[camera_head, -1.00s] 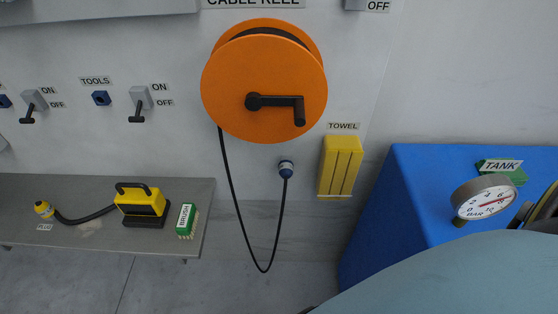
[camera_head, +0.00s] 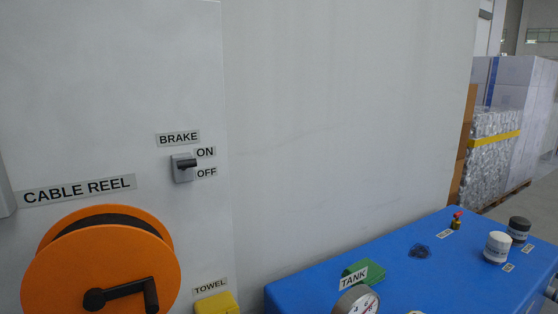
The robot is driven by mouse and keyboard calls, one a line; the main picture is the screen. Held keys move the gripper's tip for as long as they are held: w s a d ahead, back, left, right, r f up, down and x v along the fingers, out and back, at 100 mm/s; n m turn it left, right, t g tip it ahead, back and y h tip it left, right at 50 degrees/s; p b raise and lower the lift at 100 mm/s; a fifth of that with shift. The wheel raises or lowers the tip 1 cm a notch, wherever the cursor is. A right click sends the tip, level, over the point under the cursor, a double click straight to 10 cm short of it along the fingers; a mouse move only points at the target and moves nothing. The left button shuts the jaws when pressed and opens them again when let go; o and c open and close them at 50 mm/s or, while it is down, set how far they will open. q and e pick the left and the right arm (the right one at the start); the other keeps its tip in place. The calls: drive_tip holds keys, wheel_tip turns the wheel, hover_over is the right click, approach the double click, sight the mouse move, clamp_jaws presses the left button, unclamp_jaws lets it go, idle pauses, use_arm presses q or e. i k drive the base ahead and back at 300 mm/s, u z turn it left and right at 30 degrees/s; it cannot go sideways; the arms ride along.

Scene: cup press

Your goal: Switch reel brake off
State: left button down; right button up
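The brake switch (camera_head: 182,171) is a small grey box with a short black lever (camera_head: 187,163) on the white wall panel, under the BRAKE label (camera_head: 178,138). The ON label (camera_head: 205,152) is at its upper right and the OFF label (camera_head: 206,173) at its lower right. The lever sticks out towards me near the top of the box; I cannot tell its setting for certain. The orange cable reel (camera_head: 60,270) with its black crank (camera_head: 122,294) is at the lower left, below the CABLE REEL label (camera_head: 78,190). Neither gripper is in view.
A yellow towel box (camera_head: 217,304) is beside the reel. The wall around the switch is clear.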

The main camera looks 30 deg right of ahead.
sight(183, 165)
drive_tip(key=k, duration=0.75)
drive_tip(key=u, duration=0.6)
drive_tip(key=k, duration=0.6)
drive_tip(key=z, duration=0.5)
drive_tip(key=i, duration=0.75)
drive_tip(key=z, duration=0.85)
drive_tip(key=i, duration=0.65)
